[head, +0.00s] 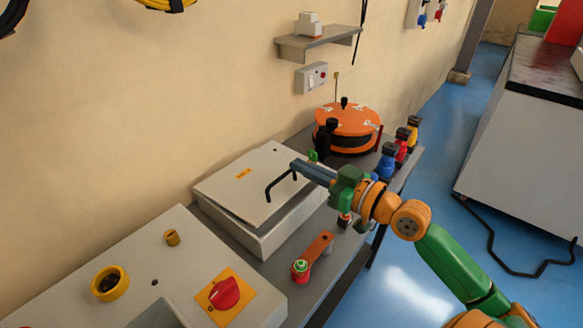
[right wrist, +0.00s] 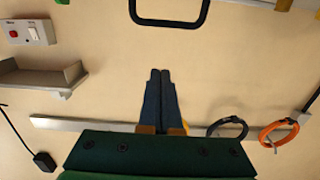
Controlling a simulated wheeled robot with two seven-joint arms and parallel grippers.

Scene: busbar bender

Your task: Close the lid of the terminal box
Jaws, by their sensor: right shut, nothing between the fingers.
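The terminal box (head: 280,230) is a pale grey box on the bench along the wall. Its lid (head: 230,185) has a small yellow label and a black bar handle (head: 270,189). My left gripper is not in view.
A grey cabinet with a red rotary switch (head: 224,292) stands at the near left. An orange lever (head: 318,247) is on the bench beside the box. Blue floor is open at right.

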